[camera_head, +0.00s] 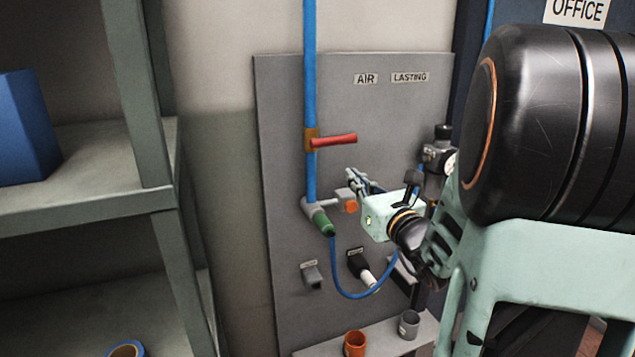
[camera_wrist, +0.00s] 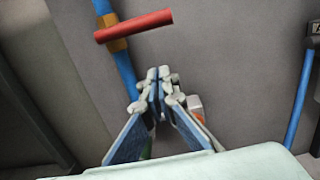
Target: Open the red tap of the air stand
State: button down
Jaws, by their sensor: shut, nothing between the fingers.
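The red tap (camera_head: 333,140) is a lever on a brass valve body (camera_head: 311,138), set on the vertical blue pipe (camera_head: 310,60) of the grey air stand panel (camera_head: 285,110). The lever points sideways to the right, across the pipe. In the wrist view the red lever (camera_wrist: 133,26) lies above my fingertips, with the brass body (camera_wrist: 112,35) at its left. My gripper (camera_wrist: 158,75) is shut and empty. In the head view my gripper (camera_head: 355,180) is below and right of the lever, apart from it.
Below the lever are a grey fitting with an orange end (camera_head: 350,206), a green connector (camera_head: 323,222) and a looping blue hose (camera_head: 345,293). A regulator with a gauge (camera_head: 438,155) sits at the right. A grey shelf (camera_head: 90,205) with a blue box (camera_head: 24,128) stands left.

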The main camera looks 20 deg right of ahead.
aim_at(333, 141)
jog(key=w+r+p, duration=0.1)
jog(key=w+r, duration=0.2)
jog(key=r, duration=0.1)
jog(key=shift+w, duration=0.3)
jog(key=shift+d+r, duration=0.1)
jog(key=shift+r+n, duration=0.1)
jog(key=shift+n, duration=0.2)
